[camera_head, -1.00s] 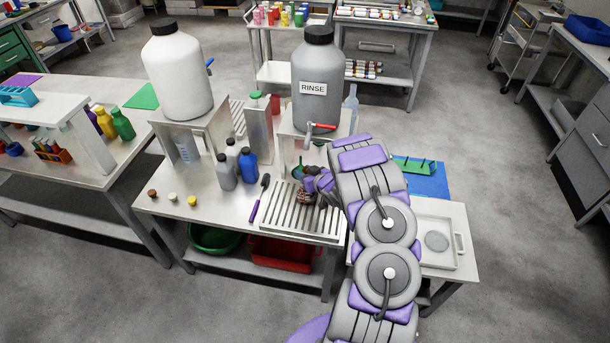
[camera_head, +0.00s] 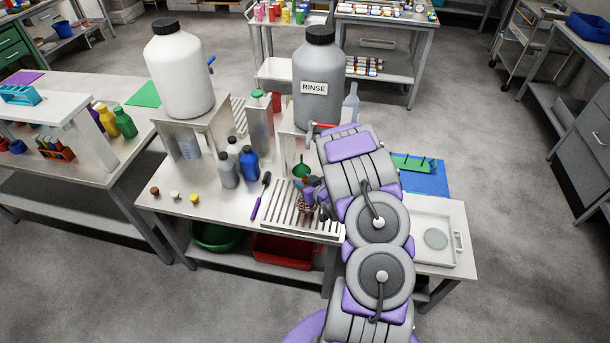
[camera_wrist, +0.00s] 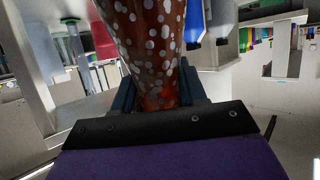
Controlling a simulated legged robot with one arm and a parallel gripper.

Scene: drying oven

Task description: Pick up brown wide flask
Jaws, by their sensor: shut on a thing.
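A brown flask with white spots (camera_wrist: 150,40) fills the middle of the wrist view. My gripper (camera_wrist: 155,95) is shut on it, with one finger at each side of its lower visible part. The flask's ends are out of that view. In the head view my gripper (camera_head: 314,192) is over the slatted drain rack (camera_head: 285,212), and only a small speckled brown patch of the flask (camera_head: 303,201) shows beside it. I cannot tell whether the flask touches the rack.
A grey RINSE tank (camera_head: 318,85) with a red-handled tap stands behind my gripper. A green funnel (camera_head: 302,169) is close behind it. Grey and blue bottles (camera_head: 249,164) and a brush (camera_head: 261,196) are to the left. A white tray (camera_head: 425,258) is at the right.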

